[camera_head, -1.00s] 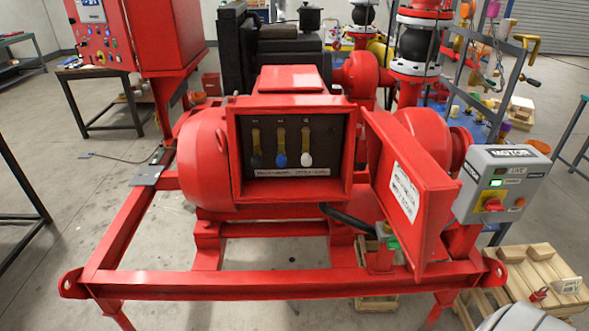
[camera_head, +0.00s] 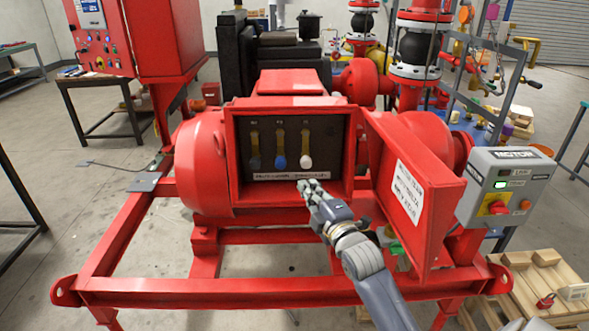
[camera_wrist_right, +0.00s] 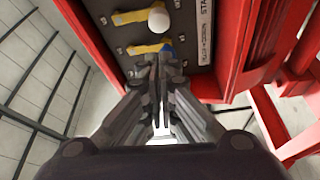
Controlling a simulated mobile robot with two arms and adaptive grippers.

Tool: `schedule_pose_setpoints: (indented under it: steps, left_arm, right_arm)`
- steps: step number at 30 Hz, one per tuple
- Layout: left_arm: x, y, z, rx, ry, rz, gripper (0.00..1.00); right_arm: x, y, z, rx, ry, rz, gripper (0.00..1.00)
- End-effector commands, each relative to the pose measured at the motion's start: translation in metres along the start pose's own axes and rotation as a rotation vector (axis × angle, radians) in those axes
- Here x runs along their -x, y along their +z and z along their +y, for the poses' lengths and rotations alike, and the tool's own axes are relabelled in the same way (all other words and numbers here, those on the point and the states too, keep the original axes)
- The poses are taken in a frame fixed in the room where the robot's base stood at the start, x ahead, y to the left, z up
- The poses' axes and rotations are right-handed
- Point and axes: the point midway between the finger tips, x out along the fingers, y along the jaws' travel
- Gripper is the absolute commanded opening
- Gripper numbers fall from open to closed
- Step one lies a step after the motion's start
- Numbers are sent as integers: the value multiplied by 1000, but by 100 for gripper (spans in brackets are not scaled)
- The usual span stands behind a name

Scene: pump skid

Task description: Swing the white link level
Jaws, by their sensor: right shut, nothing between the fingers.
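The white link is a yellow strap with a white knob (camera_head: 306,162) at its lower end. It hangs upright at the right inside the open red terminal box, and its white knob (camera_wrist_right: 158,20) also shows at the top of the wrist view. The blue link (camera_head: 280,161) and the black link (camera_head: 254,162) hang beside it to the left. My right gripper (camera_head: 308,186) is shut and empty at the box's lower front edge, below the white knob. In the wrist view its closed fingertips (camera_wrist_right: 158,60) partly cover the blue link. My left gripper is not in view.
The box's open red door (camera_head: 412,190) stands to the right of my right arm. A grey motor control box (camera_head: 505,187) stands beyond it. The box's red rim surrounds the links, and a label strip (camera_head: 290,175) lies below them. The red skid frame (camera_head: 250,290) runs across the front.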

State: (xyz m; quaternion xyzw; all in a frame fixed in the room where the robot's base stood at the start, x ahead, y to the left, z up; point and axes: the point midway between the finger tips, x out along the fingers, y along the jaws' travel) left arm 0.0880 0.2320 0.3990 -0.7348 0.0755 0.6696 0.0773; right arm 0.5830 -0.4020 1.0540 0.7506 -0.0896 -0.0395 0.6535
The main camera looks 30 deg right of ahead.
Motion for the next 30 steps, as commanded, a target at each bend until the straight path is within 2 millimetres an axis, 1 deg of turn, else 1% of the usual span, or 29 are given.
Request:
schedule_pose_setpoints:
  steps: [5, 8, 11, 18, 21, 25, 30]
  left_arm:
    - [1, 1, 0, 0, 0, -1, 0]
    - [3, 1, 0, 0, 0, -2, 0]
    - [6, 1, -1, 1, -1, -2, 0]
    - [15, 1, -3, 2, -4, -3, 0]
    - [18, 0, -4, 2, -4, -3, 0]
    - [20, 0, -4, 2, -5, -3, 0]
    - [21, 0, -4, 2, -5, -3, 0]
  right_arm:
    - [-2, 0, 0, -2, -1, 0, 0]
    - [-8, 0, 0, -3, -1, 0, 0]
    - [-21, -1, 1, -4, 0, 0, 0]
    - [-62, 0, 1, -5, -1, 0, 0]
    - [-76, -1, 1, -5, -2, 0, 0]
    - [-90, 0, 0, -3, -2, 0, 0]
    - [-99, 0, -1, -3, -1, 0, 0]
